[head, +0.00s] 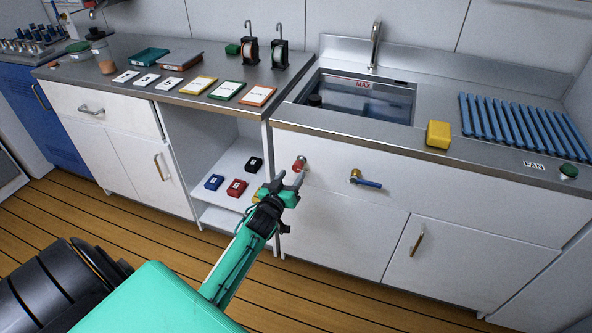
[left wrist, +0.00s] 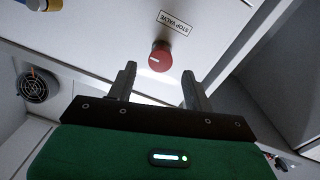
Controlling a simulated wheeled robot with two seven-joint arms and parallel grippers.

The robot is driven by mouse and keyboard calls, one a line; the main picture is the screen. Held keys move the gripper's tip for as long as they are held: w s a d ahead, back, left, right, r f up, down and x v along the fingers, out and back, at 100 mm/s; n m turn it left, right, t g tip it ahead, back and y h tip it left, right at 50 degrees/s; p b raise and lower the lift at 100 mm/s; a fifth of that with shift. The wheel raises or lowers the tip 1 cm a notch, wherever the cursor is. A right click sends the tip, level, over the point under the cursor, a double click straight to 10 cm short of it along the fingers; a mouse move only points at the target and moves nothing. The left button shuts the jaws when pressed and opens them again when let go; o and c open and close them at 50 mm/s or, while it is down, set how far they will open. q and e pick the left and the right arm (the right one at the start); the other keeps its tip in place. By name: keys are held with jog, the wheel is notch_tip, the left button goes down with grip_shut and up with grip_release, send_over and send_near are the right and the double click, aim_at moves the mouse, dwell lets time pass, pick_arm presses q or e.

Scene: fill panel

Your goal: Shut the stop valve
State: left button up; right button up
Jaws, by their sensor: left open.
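The stop valve is a round red knob (head: 299,164) on the white cabinet front below the sink, near its left end. In the left wrist view the red knob (left wrist: 160,57) has a white mark on its face and a "STOP VALVE" label (left wrist: 175,23) beside it. My left gripper (head: 288,181) is open, its fingers pointing at the panel just below the knob in the head view. In the left wrist view the knob lies between and beyond the fingertips of my left gripper (left wrist: 157,85), apart from them. My right gripper is in neither view.
A lever with a blue handle (head: 366,181) sits right of the knob. The sink (head: 358,97) above holds water. A yellow sponge (head: 438,134) lies on the counter. Open shelves (head: 226,170) with small coloured boxes are left of my gripper. The floor in front is clear.

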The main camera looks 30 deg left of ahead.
aim_at(296, 168)
pick_arm(q)
jog(key=w, duration=0.3)
jog(key=shift+w+a, duration=0.2)
jog(key=shift+a, duration=0.1)
jog(key=shift+w, duration=0.45)
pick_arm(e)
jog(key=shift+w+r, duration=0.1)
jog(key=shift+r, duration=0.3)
pick_arm(q)
jog(key=shift+c, duration=1.1)
jog(key=c, duration=0.8)
jog(key=shift+o, duration=0.2)
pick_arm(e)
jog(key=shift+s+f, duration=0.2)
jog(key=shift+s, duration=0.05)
pick_arm(q)
jog(key=shift+m, duration=0.3)
